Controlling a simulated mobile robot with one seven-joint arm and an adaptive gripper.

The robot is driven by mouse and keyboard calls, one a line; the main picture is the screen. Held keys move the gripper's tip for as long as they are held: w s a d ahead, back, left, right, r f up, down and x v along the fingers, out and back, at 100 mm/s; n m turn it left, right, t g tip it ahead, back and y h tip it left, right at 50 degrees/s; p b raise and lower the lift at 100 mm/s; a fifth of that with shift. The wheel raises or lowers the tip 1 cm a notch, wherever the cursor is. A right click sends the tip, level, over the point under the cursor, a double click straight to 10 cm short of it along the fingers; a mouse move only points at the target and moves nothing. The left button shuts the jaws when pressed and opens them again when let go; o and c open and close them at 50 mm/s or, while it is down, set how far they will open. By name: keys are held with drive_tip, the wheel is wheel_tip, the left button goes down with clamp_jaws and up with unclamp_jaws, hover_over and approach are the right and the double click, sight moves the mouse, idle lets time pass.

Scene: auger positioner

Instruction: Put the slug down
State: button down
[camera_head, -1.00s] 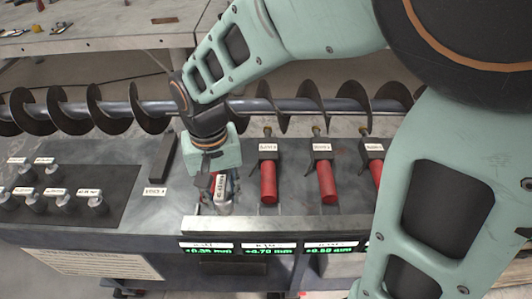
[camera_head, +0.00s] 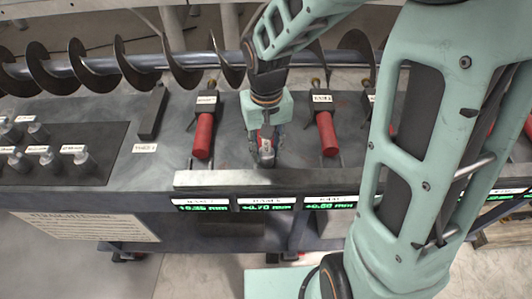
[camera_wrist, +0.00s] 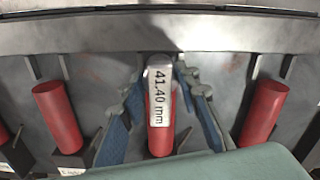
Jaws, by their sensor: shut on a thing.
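The slug (camera_wrist: 158,78) is a short metal cylinder with a white label reading 41.40 mm. It is between the two blue-padded fingers of my gripper (camera_wrist: 158,82), which are shut on it. In the head view my gripper (camera_head: 265,147) points down at the second station from the left, behind the front rail, and mostly hides the slug. A red cylinder (camera_wrist: 160,138) of that station shows just behind the slug in the wrist view. I cannot tell whether the slug touches the bench surface.
A raised grey rail (camera_head: 220,178) runs along the front, above green displays (camera_head: 267,206). The auger (camera_head: 130,65) lies behind. Several labelled slugs stand on the dark panel (camera_head: 105,150) at left.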

drive_tip(key=shift+f, duration=0.5)
drive_tip(key=shift+f, duration=0.1)
drive_tip(key=c, duration=1.5)
unclamp_jaws()
drive_tip(key=shift+f, duration=0.1)
drive_tip(key=shift+o, duration=0.2)
wheel_tip(320, 180, up, 12)
drive_tip(key=shift+r+p, duration=0.2)
drive_tip(key=shift+p, duration=0.1)
